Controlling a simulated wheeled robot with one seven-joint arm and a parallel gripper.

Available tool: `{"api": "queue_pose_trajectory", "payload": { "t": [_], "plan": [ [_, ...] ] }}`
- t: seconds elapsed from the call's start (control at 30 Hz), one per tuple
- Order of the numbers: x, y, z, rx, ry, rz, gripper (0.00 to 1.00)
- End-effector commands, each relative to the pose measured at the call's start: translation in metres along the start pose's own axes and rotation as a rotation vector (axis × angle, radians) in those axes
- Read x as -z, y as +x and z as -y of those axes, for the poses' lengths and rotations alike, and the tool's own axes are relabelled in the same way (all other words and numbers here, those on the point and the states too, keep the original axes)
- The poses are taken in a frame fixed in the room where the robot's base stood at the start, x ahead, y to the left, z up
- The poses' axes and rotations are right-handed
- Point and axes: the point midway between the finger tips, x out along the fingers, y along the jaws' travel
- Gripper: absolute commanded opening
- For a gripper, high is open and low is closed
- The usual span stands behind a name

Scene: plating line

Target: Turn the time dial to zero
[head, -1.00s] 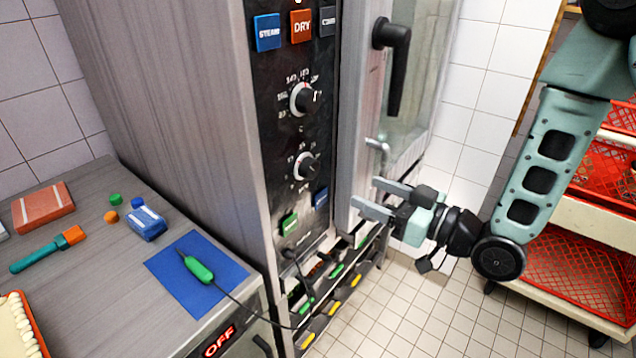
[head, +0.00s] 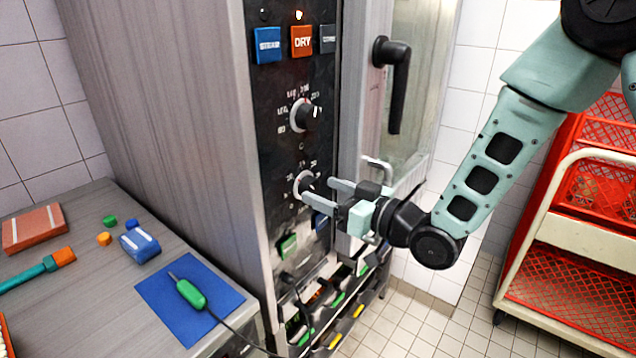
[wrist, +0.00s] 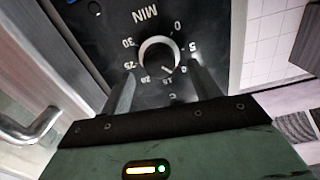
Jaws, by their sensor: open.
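The time dial (head: 303,183) is the lower of two round knobs on the black oven panel. In the wrist view the dial (wrist: 159,53) shows a pale ring, a dark face and a MIN scale from 0 to 30. Its mark seems to lie near 10 to 15, away from 0; the exact reading is unclear. My gripper (head: 320,190) is open and points at the panel just in front of the dial. In the wrist view my gripper (wrist: 162,76) has one finger to either side of the dial's near part. Whether they touch it is unclear.
The temperature dial (head: 305,115) sits above, under the DRY button (head: 302,41). The oven door handle (head: 394,82) stands out to the right. A counter with a blue mat (head: 160,308) and green probe (head: 190,293) is at left; a rack of red crates (head: 590,280) at right.

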Motion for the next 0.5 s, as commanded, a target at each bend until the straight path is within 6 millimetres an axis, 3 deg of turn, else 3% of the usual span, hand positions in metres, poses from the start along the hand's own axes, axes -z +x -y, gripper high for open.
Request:
{"api": "queue_pose_trajectory", "payload": {
  "t": [0.2,0.5],
  "plan": [
    [0.0,0.022,0.0,0.001,0.0,0.0,0.62],
    [-0.001,0.026,0.0,0.0,-0.001,0.0,0.62]
  ]
}}
